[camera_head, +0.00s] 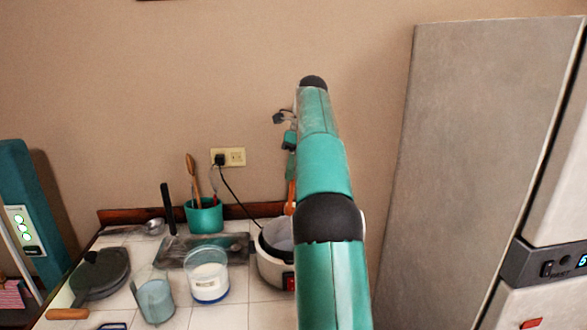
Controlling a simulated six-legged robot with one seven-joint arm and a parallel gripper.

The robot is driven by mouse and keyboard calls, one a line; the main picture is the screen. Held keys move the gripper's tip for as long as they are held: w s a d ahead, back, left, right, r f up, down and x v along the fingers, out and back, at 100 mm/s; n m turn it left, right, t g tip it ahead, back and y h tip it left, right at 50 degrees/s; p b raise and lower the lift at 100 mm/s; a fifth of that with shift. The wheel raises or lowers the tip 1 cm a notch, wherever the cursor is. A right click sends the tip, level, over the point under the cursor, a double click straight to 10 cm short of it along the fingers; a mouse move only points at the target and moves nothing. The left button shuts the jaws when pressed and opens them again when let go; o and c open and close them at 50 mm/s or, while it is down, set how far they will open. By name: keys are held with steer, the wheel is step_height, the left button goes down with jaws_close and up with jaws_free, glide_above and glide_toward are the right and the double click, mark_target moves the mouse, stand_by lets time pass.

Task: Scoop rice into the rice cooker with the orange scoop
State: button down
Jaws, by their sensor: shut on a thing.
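The white rice cooker (273,273) stands open on the tiled counter, partly hidden behind my arm. The orange scoop (290,199) is upright, with its visible part above the cooker's opening; its lower end is hidden. My gripper (291,176) is mostly hidden behind my arm, above the cooker, and is shut on the scoop's upper end. A clear tub with white contents that look like rice (208,281) stands left of the cooker. Whether the scoop holds rice, and what is inside the cooker, cannot be seen.
A measuring cup (155,300) with bluish contents stands left of the tub. A dark pan (101,275), a dark board (184,252) and a teal utensil pot (205,216) fill the left and back. A cord runs from the wall outlet (235,157). A grey fridge (475,165) stands right.

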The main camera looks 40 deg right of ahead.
steer(key=shift+s, duration=0.35)
steer(key=s+d+f+m+t+y, duration=0.1)
steer(key=s+d+f+t+y, duration=0.2)
steer(key=s+f+t, duration=0.7)
steer(key=shift+s+d+f+m+t+y, duration=0.35)
steer(key=shift+f+t+y, duration=0.4)
steer(key=shift+t, duration=1.15)
steer(key=w+a+r+g+h, duration=0.1)
steer(key=w+r+g, duration=0.2)
steer(key=g, duration=0.1)
steer(key=w+a+r+n+g+h, duration=0.1)
steer(key=w+r+g, duration=0.2)
steer(key=g, duration=0.1)
steer(key=w+a+r+g+h, duration=0.1)
steer(key=w+r+g+h, duration=0.1)
steer(key=w+r+g, duration=0.1)
steer(key=shift+w+r+n+g, duration=0.25)
steer(key=shift+w+r+g, duration=0.15)
steer(key=shift+r+g, duration=0.2)
steer(key=shift+w+a+r+g+h, duration=0.25)
steer(key=shift+w+r+g, duration=0.15)
steer(key=shift+w+g, duration=0.15)
steer(key=shift+w+a+r+g+h, duration=0.2)
steer(key=shift+w+r+g, duration=0.2)
steer(key=shift+w+g, duration=0.15)
